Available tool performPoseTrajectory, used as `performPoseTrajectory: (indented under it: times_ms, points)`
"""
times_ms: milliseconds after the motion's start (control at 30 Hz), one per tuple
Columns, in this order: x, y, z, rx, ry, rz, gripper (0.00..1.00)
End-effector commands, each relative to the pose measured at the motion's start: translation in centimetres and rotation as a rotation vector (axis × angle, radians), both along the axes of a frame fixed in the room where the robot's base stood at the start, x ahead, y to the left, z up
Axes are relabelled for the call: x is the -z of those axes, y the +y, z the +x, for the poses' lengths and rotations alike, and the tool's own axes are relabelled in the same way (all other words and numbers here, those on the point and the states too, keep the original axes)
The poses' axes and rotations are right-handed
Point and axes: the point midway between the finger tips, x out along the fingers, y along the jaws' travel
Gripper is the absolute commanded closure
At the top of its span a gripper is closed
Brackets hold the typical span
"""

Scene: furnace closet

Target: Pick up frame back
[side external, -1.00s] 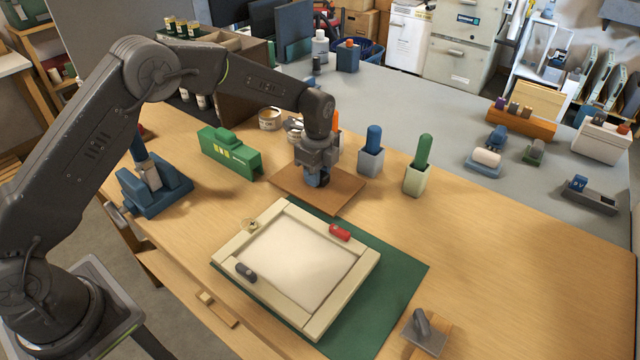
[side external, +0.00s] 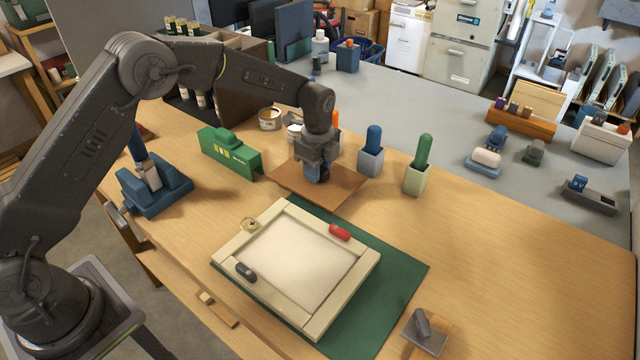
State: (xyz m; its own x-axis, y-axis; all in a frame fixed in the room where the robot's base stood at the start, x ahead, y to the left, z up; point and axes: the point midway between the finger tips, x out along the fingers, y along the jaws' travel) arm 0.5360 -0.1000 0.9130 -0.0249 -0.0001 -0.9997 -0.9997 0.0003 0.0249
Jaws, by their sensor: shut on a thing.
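The frame back is a flat brown board (side external: 337,196) near the middle of the wooden workbench, just behind the picture frame. My gripper (side external: 318,176) points down at the middle of the board and is shut on it, apparently by a small part that the fingers hide. I cannot tell whether the board is clear of the bench. The cream picture frame (side external: 235,245) lies on a green mat (side external: 400,275) in front of the board. A red clip sits on its right side, a dark clip at its lower left and a tan piece at its upper left.
A green block tool (side external: 230,153) is left of the board. A grey holder with a blue handle (side external: 371,158) and a pale holder with a green handle (side external: 419,170) stand close on the right. Cans (side external: 270,118) stand behind. The bench's right side is mostly clear.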

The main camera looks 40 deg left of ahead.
Motion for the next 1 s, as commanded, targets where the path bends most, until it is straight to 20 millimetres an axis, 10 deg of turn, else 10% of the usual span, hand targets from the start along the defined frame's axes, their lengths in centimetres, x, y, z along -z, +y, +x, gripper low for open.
performPoseTrajectory:
  times_ms: [1000]
  points:
    - [-4.8, 0.0, 0.1, 0.0, -0.003, 0.0, 0.96]
